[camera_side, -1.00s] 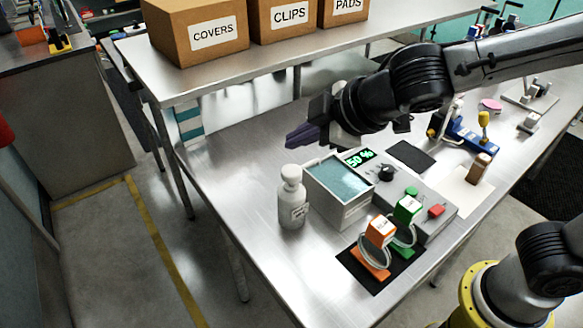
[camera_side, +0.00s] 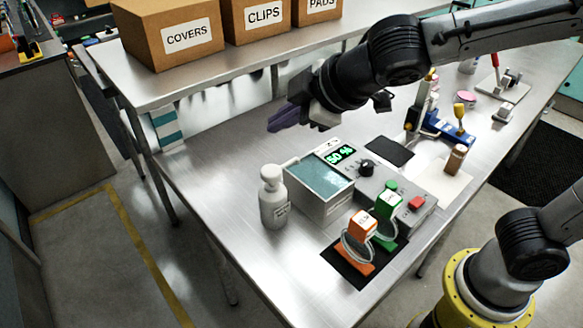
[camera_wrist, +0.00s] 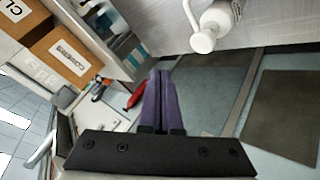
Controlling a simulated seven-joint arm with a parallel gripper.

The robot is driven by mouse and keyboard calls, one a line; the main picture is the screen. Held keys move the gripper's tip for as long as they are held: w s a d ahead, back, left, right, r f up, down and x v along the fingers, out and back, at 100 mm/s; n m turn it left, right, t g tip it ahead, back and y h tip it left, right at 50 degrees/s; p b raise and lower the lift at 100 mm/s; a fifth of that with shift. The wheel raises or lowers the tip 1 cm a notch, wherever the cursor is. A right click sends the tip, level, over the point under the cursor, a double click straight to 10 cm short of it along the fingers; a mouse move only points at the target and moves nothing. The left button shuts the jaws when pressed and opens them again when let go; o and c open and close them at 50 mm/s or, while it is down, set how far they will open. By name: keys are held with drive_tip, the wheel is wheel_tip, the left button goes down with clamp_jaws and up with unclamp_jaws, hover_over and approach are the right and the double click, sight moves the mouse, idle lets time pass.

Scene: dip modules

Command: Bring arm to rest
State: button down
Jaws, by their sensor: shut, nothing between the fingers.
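My gripper (camera_side: 286,117) hangs in the air above the steel table, behind and above the liquid bath. Its purple fingers (camera_wrist: 160,100) are shut together with nothing between them in the wrist view. The bath (camera_side: 322,208), a grey box with blue-green liquid and a display reading 50 %, stands below and to the right of the fingers, apart from them. An orange module (camera_side: 362,226) and a green module (camera_side: 389,204) stand on and beside a black mat in front of the control box. The white bottle (camera_side: 273,200) stands left of the bath; it also shows in the wrist view (camera_wrist: 215,22).
Boxes marked COVERS (camera_side: 170,32), CLIPS (camera_side: 258,18) and PADS sit on a raised shelf behind my gripper. The table's left part (camera_side: 215,165) is bare.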

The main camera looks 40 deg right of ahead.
drive_tip(key=s+d+r+m+h, duration=0.2)
drive_tip(key=s+d+m, duration=0.15)
drive_tip(key=d, duration=0.55)
drive_tip(key=s+d+r+m+h, duration=0.1)
drive_tip(key=s+d+r+m, duration=0.2)
drive_tip(key=d, duration=0.6)
drive_tip(key=s+f+m+g, duration=0.1)
drive_tip(key=s+f+m, duration=0.1)
drive_tip(key=s+f, duration=0.3)
drive_tip(key=s+d+f+m+g+y, duration=0.1)
drive_tip(key=s+f+m+g, duration=0.1)
drive_tip(key=s+f, duration=0.3)
drive_tip(key=s, duration=0.4)
drive_tip(key=shift+s+d, duration=0.25)
drive_tip(key=shift+s, duration=0.05)
drive_tip(key=c, duration=1.5)
unclamp_jaws()
drive_tip(key=shift+c, duration=0.2)
